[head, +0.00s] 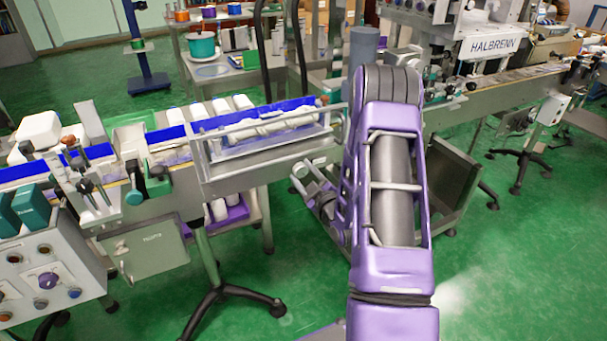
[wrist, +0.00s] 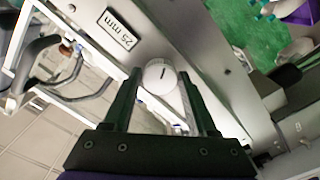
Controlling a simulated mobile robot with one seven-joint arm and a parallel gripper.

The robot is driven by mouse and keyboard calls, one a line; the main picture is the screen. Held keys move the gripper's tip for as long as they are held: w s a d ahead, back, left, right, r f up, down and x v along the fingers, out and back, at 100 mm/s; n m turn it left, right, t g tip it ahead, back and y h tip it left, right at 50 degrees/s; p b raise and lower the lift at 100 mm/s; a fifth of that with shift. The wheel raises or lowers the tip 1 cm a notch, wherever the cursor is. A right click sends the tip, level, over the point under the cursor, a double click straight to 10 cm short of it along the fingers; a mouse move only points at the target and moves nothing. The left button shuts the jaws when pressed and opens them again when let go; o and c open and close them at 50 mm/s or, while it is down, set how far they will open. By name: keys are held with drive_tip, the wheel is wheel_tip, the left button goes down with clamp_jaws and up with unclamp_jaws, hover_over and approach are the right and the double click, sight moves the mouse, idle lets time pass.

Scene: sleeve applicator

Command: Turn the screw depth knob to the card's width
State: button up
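In the wrist view, a round white knob (wrist: 160,79) with a short dark line on its face sits on a light grey metal panel. My gripper (wrist: 160,73) is open, with one dark finger on each side of the knob. Narrow gaps seem to show between the fingertips and the knob; I cannot tell how deep the fingers reach around it. A white card (wrist: 117,28) with a dark border reads "25 mm" and lies on the panel up and left of the knob.
A curved dark handle (wrist: 40,52) and pale rails are left of the gripper in the wrist view. In the head view a conveyor machine (head: 262,172) stands at left and a machine marked HALBRENN (head: 490,45) at back right. Green floor (head: 530,220) is free at right.

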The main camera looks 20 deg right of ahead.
clamp_jaws()
drive_tip(key=shift+m, duration=0.3)
